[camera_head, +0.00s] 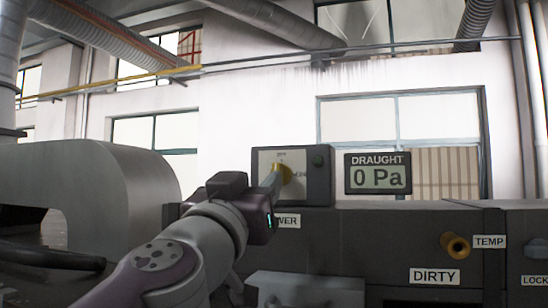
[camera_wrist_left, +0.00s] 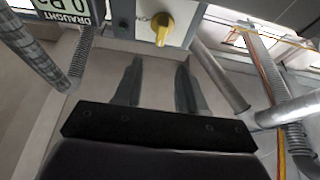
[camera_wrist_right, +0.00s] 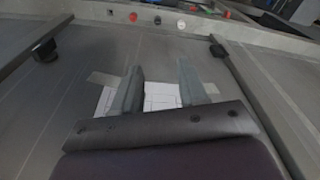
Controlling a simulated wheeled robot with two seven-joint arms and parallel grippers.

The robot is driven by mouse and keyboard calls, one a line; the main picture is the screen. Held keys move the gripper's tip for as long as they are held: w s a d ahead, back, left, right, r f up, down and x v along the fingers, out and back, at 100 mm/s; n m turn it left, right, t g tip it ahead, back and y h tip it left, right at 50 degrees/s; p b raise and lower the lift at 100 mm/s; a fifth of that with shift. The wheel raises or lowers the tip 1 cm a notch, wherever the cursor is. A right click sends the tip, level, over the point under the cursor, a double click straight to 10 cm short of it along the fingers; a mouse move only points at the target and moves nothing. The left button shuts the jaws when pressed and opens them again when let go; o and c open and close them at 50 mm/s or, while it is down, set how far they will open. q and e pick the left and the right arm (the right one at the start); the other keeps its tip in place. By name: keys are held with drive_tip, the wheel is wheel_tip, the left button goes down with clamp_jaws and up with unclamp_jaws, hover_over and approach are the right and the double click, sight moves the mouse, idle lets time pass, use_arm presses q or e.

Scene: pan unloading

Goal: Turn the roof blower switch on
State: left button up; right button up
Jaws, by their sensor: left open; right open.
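The roof blower switch is a yellow knob (camera_head: 286,174) on the pale face of a grey control box (camera_head: 319,178) in the head view. The label below it is partly hidden by my left gripper (camera_head: 274,180), which is right in front of the knob. In the left wrist view the yellow knob (camera_wrist_left: 162,27) is beyond the spread fingertips (camera_wrist_left: 158,62), with nothing between the fingers. A display (camera_head: 378,174) reads "DRAUGHT 0 Pa". My right gripper (camera_wrist_right: 161,72) shows only in the right wrist view, open and empty.
A dark cabinet with a DIRTY label (camera_head: 434,276), a brass knob (camera_head: 455,245) and a TEMP label (camera_head: 489,241) stands below the box. A rounded metal housing (camera_head: 95,185) is at left. White sheets (camera_wrist_right: 160,97) lie under my right gripper.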

sight(276, 167)
use_arm(q)
drive_tip(key=p+x, duration=0.3)
drive_tip(key=x, duration=0.4)
drive_tip(key=shift+w+d, duration=0.15)
drive_tip(key=shift+w, duration=0.25)
drive_tip(key=shift+w+d, duration=0.1)
drive_tip(key=shift+w, duration=0.05)
clamp_jaws()
